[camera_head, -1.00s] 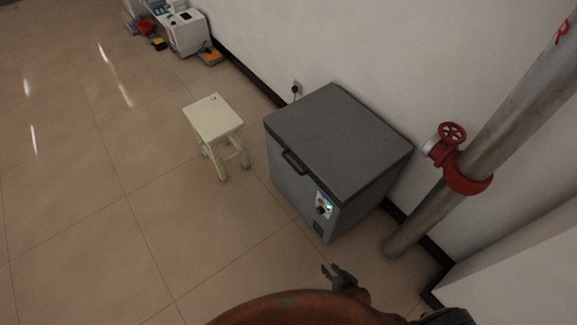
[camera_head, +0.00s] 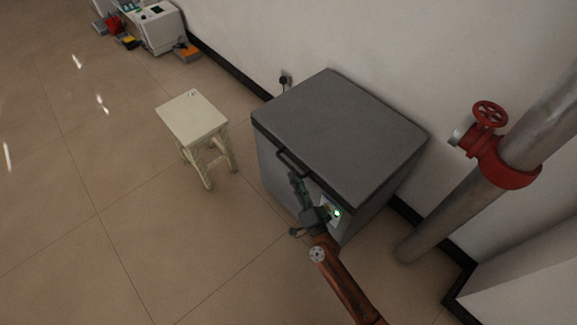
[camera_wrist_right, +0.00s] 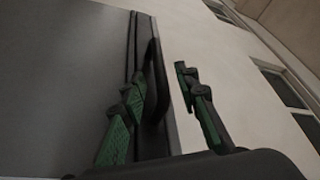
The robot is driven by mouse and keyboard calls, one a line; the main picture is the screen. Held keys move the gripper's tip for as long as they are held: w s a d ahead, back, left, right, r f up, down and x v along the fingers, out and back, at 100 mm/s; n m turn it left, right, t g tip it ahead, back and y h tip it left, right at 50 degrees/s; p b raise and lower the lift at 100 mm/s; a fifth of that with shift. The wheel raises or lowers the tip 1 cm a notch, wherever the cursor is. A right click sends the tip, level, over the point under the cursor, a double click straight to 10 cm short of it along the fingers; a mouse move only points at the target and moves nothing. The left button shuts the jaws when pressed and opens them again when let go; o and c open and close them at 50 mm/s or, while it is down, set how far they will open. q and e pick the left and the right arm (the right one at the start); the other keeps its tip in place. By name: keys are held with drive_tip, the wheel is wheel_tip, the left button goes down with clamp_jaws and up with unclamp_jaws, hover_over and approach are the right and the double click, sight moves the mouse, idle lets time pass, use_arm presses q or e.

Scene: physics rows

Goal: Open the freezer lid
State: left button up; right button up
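The grey chest freezer (camera_head: 282,185) stands against the wall with its flat lid (camera_head: 340,130) down. A dark bar handle (camera_head: 292,163) is on the lid's front edge; it also shows in the right wrist view (camera_wrist_right: 156,75). My right gripper (camera_head: 294,205) is in front of the freezer, just below the handle. In the wrist view its two green-padded fingers (camera_wrist_right: 160,78) are spread apart, with the handle seen between them, closer to the left finger. Whether a finger touches the handle I cannot tell. My left gripper is not in view.
A lit control panel (camera_head: 334,211) is on the freezer front beside my right wrist. A cream stool (camera_head: 193,118) stands to the left. A pipe with a red valve (camera_head: 490,115) rises at right. Open tiled floor lies at left and front.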

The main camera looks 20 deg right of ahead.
sight(290, 165)
drive_tip(key=x, duration=0.5)
drive_tip(key=shift+w+b, duration=0.35)
drive_tip(key=shift+w, duration=0.05)
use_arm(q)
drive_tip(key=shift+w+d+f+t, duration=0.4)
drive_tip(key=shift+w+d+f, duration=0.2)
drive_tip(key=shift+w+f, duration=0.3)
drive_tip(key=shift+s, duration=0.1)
use_arm(e)
drive_tip(key=shift+c, duration=0.3)
clamp_jaws()
